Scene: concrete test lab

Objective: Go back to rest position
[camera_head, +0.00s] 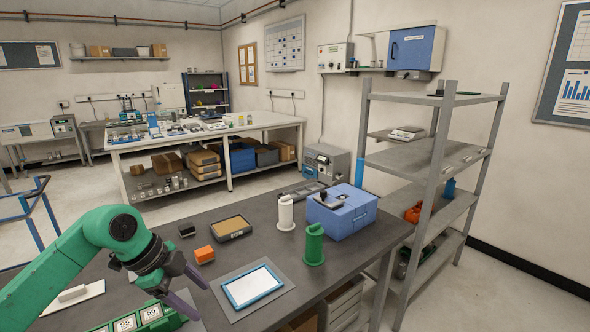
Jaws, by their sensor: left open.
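My left arm is green and comes in from the left over the dark table (262,245). Its gripper (199,300) is open, with purple fingers spread apart and nothing seen between them. It hangs over the near table, just left of a blue-rimmed white tray (233,299) on a grey mat. A green case with number tiles (126,324) lies below the gripper, cut off by the bottom edge. My right gripper is not in view.
An orange block (204,255), a small black block (186,230) and a brown-topped tray (231,228) lie beyond the gripper. A white holder (285,213), a green holder (314,246) and a blue box (347,215) stand further right. A grey shelf rack (437,165) stands beside the table.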

